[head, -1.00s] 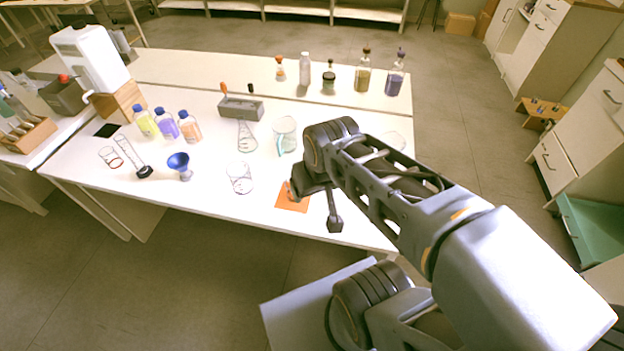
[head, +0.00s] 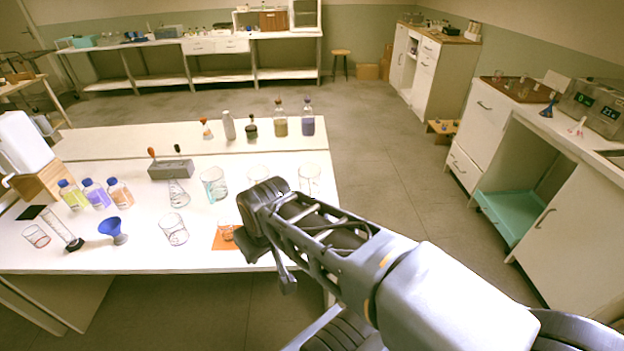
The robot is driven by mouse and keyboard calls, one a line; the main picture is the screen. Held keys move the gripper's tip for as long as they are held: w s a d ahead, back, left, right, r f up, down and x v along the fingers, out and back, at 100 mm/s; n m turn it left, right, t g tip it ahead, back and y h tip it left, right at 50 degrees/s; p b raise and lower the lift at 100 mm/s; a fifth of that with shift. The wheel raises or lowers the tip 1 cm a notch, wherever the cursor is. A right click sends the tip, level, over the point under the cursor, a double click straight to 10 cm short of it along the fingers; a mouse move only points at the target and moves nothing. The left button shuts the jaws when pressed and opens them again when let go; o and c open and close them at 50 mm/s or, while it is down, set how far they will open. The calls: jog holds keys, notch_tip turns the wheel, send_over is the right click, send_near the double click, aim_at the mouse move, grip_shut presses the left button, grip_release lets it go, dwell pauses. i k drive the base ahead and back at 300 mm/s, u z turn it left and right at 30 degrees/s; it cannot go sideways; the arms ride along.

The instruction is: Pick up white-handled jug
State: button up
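Several clear glass vessels stand on the white table. One jug (head: 214,184) near the table's middle has a pale bluish strip, perhaps a handle, on its left side. A second glass vessel (head: 258,174) stands right of it, partly hidden by my arm, and a third glass vessel (head: 309,178) stands further right. I cannot tell for certain which has a white handle. My gripper (head: 287,284) hangs low at the table's front edge, in front of these vessels and apart from them. Its fingers are small and dark, so its opening is unclear.
A small beaker (head: 226,229) stands on an orange mat (head: 222,241) beside my arm. A beaker (head: 173,230), a flask (head: 178,193), a blue funnel (head: 112,230) and a grey rack (head: 171,169) stand to the left. Bottles (head: 281,124) line the back.

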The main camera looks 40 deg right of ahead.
aim_at(309, 174)
jog(key=i, duration=0.3)
jog(key=u, duration=1)
jog(key=k, duration=0.85)
jog(key=z, duration=0.45)
jog(key=i, duration=1)
jog(key=u, duration=0.05)
